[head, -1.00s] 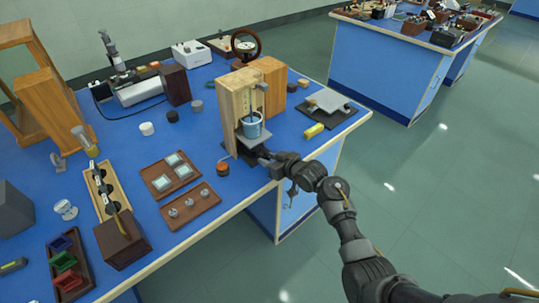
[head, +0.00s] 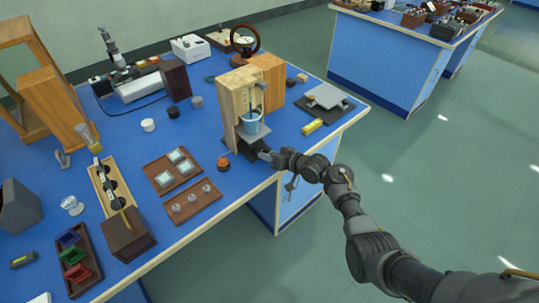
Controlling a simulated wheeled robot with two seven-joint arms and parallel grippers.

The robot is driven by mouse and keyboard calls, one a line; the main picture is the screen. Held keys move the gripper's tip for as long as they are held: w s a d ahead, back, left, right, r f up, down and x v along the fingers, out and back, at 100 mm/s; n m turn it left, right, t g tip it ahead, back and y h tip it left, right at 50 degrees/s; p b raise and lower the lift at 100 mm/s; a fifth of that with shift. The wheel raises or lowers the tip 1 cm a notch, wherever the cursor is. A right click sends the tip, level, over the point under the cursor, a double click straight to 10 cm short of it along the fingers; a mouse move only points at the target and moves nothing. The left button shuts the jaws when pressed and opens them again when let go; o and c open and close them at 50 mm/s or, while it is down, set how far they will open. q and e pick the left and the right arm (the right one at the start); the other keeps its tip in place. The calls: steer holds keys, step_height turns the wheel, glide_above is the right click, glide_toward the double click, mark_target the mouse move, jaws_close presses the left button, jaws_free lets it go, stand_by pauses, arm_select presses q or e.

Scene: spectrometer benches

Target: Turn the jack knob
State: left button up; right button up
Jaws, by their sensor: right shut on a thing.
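A wooden stand (head: 235,97) stands near the front edge of the blue bench. A small blue cup (head: 251,122) sits in it on a grey platform (head: 254,136). The dark jack (head: 247,150) is under the platform. Its knob is too small and too covered by my gripper to make out. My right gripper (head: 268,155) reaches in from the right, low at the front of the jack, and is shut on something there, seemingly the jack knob. My left gripper is not in view.
An orange-topped round piece (head: 223,164) lies just left of the jack. Wooden trays (head: 192,203) with small parts are further left. A yellow block (head: 312,126) and a dark plate with a grey top (head: 326,98) are to the right. The floor beyond the bench edge is clear.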

steer(key=o, duration=1)
steer(key=v, duration=1)
steer(key=shift+s+d+r, duration=0.15)
steer(key=shift+s+d, duration=0.1)
steer(key=shift+d, duration=0.1)
